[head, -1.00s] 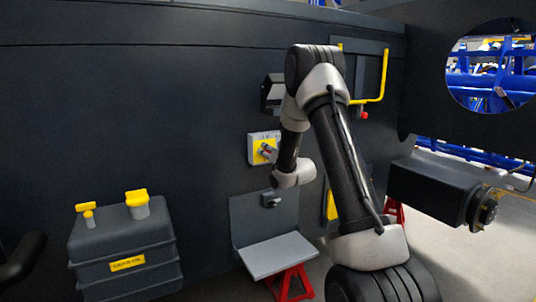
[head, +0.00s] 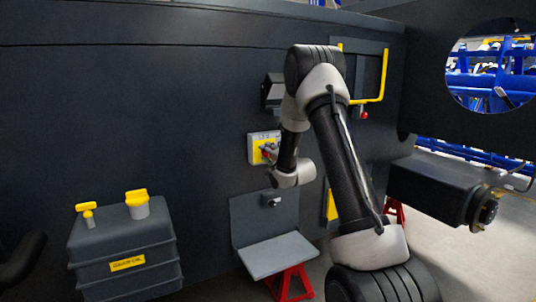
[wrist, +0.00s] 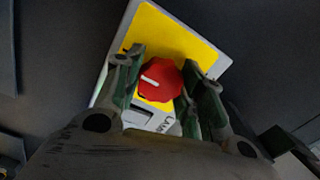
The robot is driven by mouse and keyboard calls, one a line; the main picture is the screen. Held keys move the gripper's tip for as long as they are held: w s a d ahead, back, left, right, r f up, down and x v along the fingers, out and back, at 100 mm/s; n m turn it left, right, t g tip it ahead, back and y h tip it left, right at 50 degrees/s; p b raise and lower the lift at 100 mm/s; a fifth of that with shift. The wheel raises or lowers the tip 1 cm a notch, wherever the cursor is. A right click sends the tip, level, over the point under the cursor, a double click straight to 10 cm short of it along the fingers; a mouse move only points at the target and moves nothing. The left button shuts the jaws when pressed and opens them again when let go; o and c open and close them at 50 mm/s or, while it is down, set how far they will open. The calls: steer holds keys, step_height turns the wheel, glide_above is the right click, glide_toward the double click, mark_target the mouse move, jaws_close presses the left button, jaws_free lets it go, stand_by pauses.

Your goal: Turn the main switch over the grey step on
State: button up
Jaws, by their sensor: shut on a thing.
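The main switch is a red ribbed knob (wrist: 160,81) with a white pointer mark, on a yellow-faced light grey plate (wrist: 185,38). In the head view the switch plate (head: 253,147) is on the dark chassis wall, above the grey step (head: 277,254). My gripper (wrist: 164,76) is shut on the knob, one green-padded finger on each side. The white mark points toward the left finger in the wrist view. In the head view my gripper (head: 269,152) hides most of the knob. Lettering below the knob is partly covered.
A dark tank (head: 125,240) with yellow caps stands at the left. A small dark box (head: 272,92) sits above the switch, and a yellow handle (head: 383,75) is to the right. A small grey fitting (head: 271,199) is below the switch. Red stands are beneath the chassis.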

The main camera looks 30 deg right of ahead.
stand_by(0.4)
steer(key=o, duration=1)
steer(key=shift+s, duration=0.1)
steer(key=s, duration=1.2)
steer(key=shift+d, duration=0.25)
steer(key=shift+w, duration=0.1)
